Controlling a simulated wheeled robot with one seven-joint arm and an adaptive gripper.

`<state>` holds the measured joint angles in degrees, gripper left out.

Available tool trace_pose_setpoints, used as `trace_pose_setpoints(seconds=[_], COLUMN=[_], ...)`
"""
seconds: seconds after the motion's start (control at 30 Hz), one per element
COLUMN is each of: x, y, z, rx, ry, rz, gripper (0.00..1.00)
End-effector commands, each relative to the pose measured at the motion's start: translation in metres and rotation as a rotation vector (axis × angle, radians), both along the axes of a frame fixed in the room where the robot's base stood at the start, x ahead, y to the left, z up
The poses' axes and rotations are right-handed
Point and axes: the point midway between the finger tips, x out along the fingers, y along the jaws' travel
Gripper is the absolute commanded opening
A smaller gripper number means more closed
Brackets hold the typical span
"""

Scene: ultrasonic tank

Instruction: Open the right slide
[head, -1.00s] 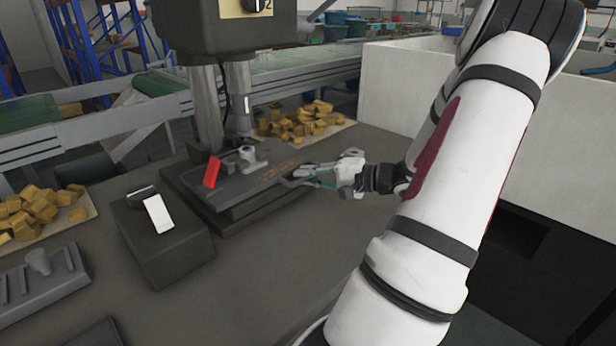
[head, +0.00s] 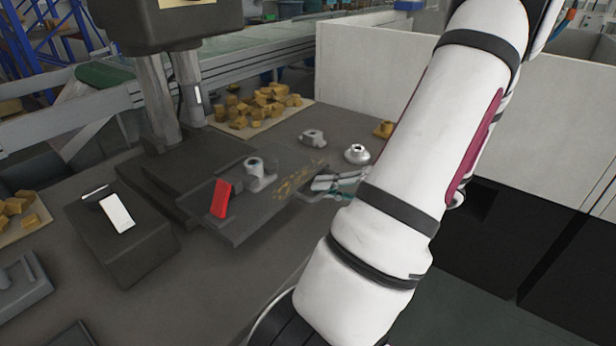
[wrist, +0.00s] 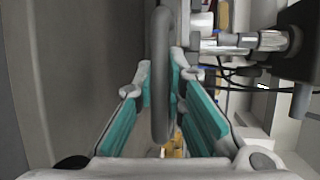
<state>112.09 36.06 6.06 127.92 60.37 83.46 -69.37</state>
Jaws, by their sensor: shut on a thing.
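The slide (head: 235,225) is a dark flat plate under the press, and it juts out past its base toward the front right. A red block (head: 221,198) and a grey fitting (head: 257,168) ride on it, with yellowish shavings by its right end. My gripper (head: 333,185) is at that right end, partly hidden by my arm. In the wrist view a grey upright handle bar (wrist: 161,110) stands between the teal pads of my gripper (wrist: 168,88), which is shut on it.
A dark block with a white-faced switch (head: 117,212) stands left of the slide. Yellow pieces (head: 262,106) lie on a tray behind. Loose metal fittings (head: 357,153) sit to the right. A white partition (head: 400,95) borders the bench.

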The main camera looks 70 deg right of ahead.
Motion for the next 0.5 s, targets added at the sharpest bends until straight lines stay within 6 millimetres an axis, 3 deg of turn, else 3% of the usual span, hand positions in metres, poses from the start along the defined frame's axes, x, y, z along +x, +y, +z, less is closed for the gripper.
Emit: trace_pose_setpoints(seconds=[0.2, 0.5], x=[-0.017, -0.019], y=[0.004, 0.004], z=[0.0, -0.001], rx=[0.0, -0.002], ry=[0.002, 0.001], rz=[-0.001, 0.0], gripper=[0.0, 0.0])
